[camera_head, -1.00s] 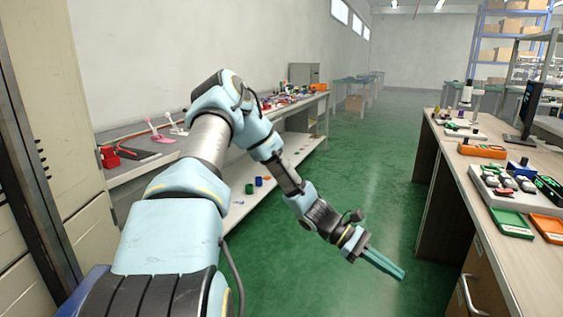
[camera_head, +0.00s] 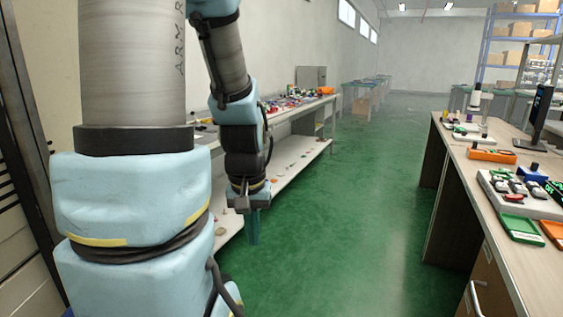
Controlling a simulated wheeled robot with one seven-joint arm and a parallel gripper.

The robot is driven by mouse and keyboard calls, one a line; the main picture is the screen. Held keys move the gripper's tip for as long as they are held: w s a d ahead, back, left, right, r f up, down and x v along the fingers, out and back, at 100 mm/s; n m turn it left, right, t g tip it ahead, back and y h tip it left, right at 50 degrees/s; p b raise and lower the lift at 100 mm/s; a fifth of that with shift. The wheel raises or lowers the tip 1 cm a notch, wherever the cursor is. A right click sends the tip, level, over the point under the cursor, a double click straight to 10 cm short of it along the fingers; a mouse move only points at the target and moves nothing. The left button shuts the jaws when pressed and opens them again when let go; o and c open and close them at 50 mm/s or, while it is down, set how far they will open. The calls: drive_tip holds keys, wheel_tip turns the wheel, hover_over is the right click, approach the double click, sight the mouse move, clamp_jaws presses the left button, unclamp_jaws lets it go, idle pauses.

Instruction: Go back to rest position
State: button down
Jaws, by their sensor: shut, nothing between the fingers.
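My gripper (camera_head: 253,240) hangs from my raised arm, pointing down over the green floor, left of the picture's middle. Its teal fingers are together with nothing between them. It shows in front of the lower shelf of the left bench (camera_head: 290,165), apart from the right table. My upper arm stands large at the left and hides much of the bench's near end.
The right table (camera_head: 480,185) carries an orange box (camera_head: 492,155), a white switch panel (camera_head: 530,205), a green tray (camera_head: 521,229) and a monitor (camera_head: 541,113). The green floor (camera_head: 350,200) between bench and table is clear. Shelves with boxes (camera_head: 515,29) stand far right.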

wheel_tip(320, 180, up, 14)
drive_tip(key=p, duration=1.4)
drive_tip(key=shift+a+r, duration=0.25)
drive_tip(key=shift+a, duration=0.15)
drive_tip(key=shift+s, duration=0.1)
